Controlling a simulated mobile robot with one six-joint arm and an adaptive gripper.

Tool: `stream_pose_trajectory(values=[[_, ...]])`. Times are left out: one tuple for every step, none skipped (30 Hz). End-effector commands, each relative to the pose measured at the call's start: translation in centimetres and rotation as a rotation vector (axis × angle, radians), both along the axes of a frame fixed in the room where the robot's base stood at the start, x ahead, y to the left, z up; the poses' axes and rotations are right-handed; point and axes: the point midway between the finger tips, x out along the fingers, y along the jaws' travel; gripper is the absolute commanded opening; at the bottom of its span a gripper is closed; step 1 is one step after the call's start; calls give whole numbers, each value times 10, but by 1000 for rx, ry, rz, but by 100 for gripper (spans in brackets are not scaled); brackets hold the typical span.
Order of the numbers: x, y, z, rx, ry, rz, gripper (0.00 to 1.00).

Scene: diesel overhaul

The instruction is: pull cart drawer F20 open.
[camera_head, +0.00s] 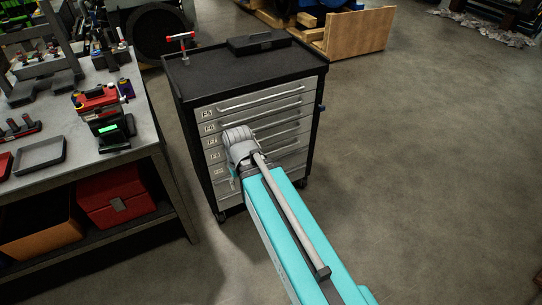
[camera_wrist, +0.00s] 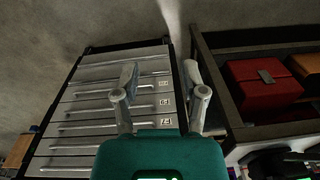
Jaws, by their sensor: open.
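The cart (camera_head: 245,65) is a dark cabinet with several grey drawers and long bar handles. All its drawers look shut. Small labels sit at the left ends of the drawers; the lowest label (camera_head: 219,171) is too small to read surely as F20. In the wrist view the cart appears turned over, with the lower drawer (camera_wrist: 110,72) towards the top. My gripper (camera_wrist: 159,72) is open and empty, its fingers spread in front of the labelled ends of the lower drawers. I cannot tell whether a finger touches a handle.
A workbench (camera_head: 95,165) with tools stands close to the cart's left, with a red box (camera_head: 115,192) on its lower shelf. A black case (camera_head: 263,41) and a red-handled tool (camera_head: 181,40) are on the cart top. The floor to the right is clear.

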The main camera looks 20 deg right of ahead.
Motion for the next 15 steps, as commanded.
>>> stream_pose_trajectory(values=[[6,-1,-13,13,-12,-10,55],[9,1,-17,23,-20,-15,55],[13,4,-24,35,-31,-21,55],[17,4,-29,47,-40,-29,55],[20,4,-34,59,-51,-39,55],[26,3,-41,75,-65,-52,55],[30,2,-47,88,-77,-63,55],[34,1,-52,100,-89,-74,55],[40,0,-60,119,-104,-88,55],[45,-1,-65,132,-118,-99,55],[49,-2,-70,147,-129,-111,55],[55,-4,-77,164,-147,-128,55],[59,-4,-82,179,-158,-140,55],[64,-6,-87,192,-170,-152,55],[70,-7,-94,210,-186,-168,55]])
